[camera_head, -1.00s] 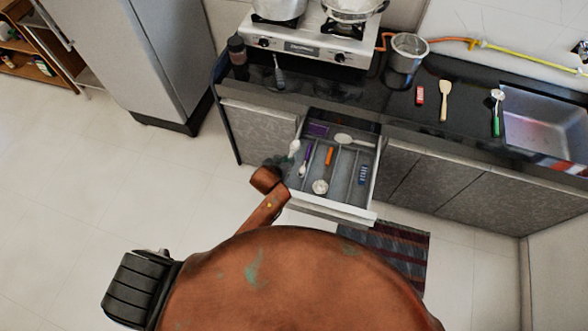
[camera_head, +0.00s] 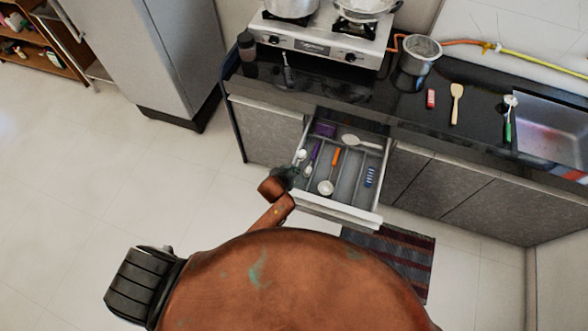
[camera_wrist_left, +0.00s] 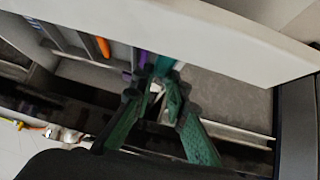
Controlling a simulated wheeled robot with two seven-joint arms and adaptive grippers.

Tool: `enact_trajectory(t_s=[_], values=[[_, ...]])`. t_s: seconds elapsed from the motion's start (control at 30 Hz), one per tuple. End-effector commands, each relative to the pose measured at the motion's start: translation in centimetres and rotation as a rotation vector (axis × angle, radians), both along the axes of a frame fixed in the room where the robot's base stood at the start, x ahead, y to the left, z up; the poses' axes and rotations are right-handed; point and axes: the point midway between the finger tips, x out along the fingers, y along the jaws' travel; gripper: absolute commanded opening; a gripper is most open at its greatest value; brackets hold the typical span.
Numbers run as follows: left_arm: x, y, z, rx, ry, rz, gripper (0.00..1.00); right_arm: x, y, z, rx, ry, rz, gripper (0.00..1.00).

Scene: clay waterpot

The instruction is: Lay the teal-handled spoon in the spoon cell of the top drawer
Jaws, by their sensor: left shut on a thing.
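The top drawer (camera_head: 352,215) is open, with thin dividers between its cells. My left gripper (camera_head: 286,176) is at the drawer's front left corner, shut on the teal-handled spoon. The spoon's pale bowl (camera_head: 301,155) points away from me over the drawer's left side; the gripper hides most of the handle. In the left wrist view, a bit of teal (camera_wrist_left: 166,68) shows at the gripper's fingertips (camera_wrist_left: 160,82), close to the white drawer front. I cannot tell whether the spoon touches the drawer. My right gripper is not in view.
The drawer holds a purple-handled utensil (camera_head: 312,156), an orange-handled one (camera_head: 335,158), a white ladle (camera_head: 325,187), a blue item (camera_head: 370,177), a purple block (camera_head: 324,130) and a pale spoon (camera_head: 360,142). Above are the counter and stove (camera_head: 320,45). A striped mat (camera_head: 400,260) lies below.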

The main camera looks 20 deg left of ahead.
Motion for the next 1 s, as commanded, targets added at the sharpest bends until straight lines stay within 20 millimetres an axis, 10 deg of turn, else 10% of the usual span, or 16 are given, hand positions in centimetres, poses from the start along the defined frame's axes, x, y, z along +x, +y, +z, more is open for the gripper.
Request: enact_trajectory(t_s=[0.4, 0.43, 0.67, 1.0], values=[[-0.02, 0.0, -0.97, 0.0, 0.0, 0.0, 0.0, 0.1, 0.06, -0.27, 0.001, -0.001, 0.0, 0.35], [-0.03, 0.0, -0.98, 0.0, 0.001, 0.0, 0.16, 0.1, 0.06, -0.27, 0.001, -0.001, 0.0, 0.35], [-0.03, 0.01, -0.96, 0.0, 0.001, 0.0, 0.31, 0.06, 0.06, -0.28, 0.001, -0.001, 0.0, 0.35], [0.0, 0.04, -0.51, 0.001, 0.0, 0.0, 0.31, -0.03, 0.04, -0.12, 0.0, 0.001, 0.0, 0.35]])
